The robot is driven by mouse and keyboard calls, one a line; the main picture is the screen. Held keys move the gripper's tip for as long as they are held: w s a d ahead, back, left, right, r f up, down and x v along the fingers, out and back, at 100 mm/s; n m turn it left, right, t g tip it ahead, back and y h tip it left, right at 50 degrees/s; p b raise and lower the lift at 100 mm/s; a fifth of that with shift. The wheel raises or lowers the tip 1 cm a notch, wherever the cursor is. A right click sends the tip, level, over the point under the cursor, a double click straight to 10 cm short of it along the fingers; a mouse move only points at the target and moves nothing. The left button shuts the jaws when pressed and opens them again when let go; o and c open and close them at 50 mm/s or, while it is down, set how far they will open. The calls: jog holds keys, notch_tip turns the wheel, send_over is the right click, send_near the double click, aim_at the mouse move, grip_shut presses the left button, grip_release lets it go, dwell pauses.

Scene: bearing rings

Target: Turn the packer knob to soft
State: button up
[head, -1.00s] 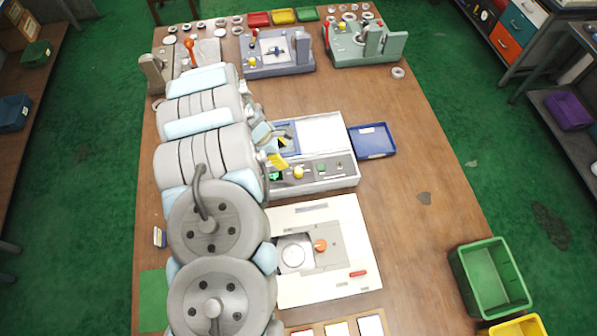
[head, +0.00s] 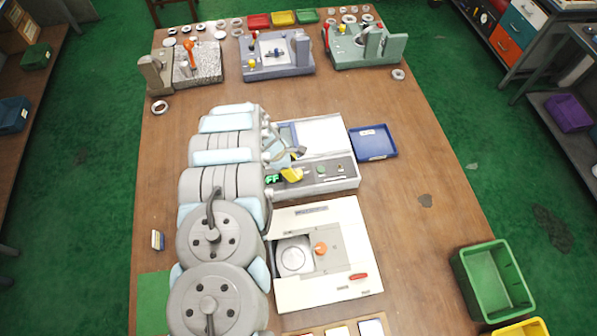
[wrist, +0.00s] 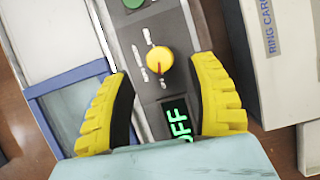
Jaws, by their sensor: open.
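The packer (head: 322,130) is a light grey and white machine in the middle of the table. Its yellow knob (wrist: 159,60) with a red pointer stands on the dark control strip in the wrist view, with small white markings beside it. A display (wrist: 177,122) shows green letters, partly hidden, that look like OFF. My gripper (wrist: 160,74) is open, with one yellow finger on each side of the strip and the knob between and slightly beyond the fingertips, apparently not touched. In the head view my gripper (head: 290,168) covers the knob's area.
A blue tray (head: 372,142) sits right of the packer. A green button (wrist: 133,3) lies further along the strip. Fixtures and rings line the back edge.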

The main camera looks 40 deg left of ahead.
aim_at(298, 172)
jog(key=shift+x, duration=2.5)
jog(key=shift+f, duration=0.1)
grip_shut()
